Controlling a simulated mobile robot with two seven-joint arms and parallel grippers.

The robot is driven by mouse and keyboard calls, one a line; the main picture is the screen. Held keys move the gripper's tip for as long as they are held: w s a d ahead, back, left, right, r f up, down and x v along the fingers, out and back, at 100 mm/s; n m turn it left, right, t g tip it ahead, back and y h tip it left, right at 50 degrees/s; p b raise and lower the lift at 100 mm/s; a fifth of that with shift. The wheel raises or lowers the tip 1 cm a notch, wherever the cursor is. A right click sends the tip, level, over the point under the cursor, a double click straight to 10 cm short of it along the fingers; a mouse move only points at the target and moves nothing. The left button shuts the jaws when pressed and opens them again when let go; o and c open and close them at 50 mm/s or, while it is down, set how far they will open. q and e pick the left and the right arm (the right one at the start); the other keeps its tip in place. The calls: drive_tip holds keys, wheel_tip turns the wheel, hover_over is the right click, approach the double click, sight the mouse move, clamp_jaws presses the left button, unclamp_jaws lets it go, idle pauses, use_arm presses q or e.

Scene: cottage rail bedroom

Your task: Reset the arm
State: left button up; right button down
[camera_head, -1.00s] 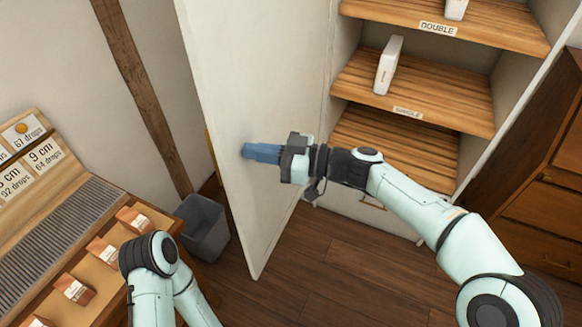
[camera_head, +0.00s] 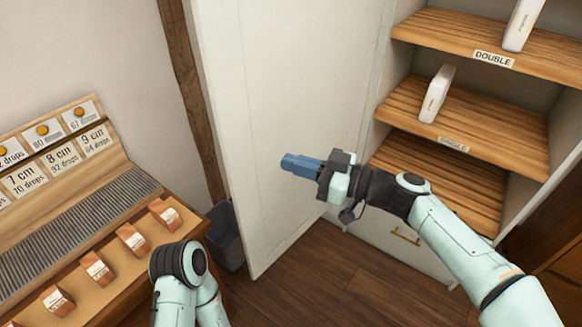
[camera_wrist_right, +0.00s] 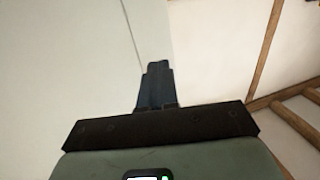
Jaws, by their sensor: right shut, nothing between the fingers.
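My right arm (camera_head: 450,235) reaches in from the right in the head view. My right gripper (camera_head: 286,162) has its blue fingers together and empty, in front of the open white cabinet door (camera_head: 275,90). I cannot tell whether it touches the door. In the right wrist view the blue fingers (camera_wrist_right: 155,85) are together with nothing between them, with the pale door filling the left side behind them. My left arm (camera_head: 180,275) shows at the bottom left, but its gripper is out of view.
The open cabinet has wooden shelves labelled DOUBLE (camera_head: 493,59) and SINGLE (camera_head: 453,144), with white boxes (camera_head: 437,93) on them. A slanted desk (camera_head: 75,235) with small boxes is at left. Dark floor (camera_head: 310,285) is clear.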

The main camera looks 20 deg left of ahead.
use_arm(q)
drive_tip(key=shift+w+a+f+t+b, duration=0.2)
drive_tip(key=shift+w+f+b, duration=0.2)
drive_tip(key=shift+w+f, duration=0.15)
drive_tip(key=shift+w+a+f+t+b, duration=0.1)
drive_tip(key=shift+w+a+f+b, duration=0.05)
drive_tip(key=shift+w+f+b, duration=0.35)
use_arm(e)
drive_tip(key=s+d, duration=0.4)
drive_tip(key=d, duration=0.5)
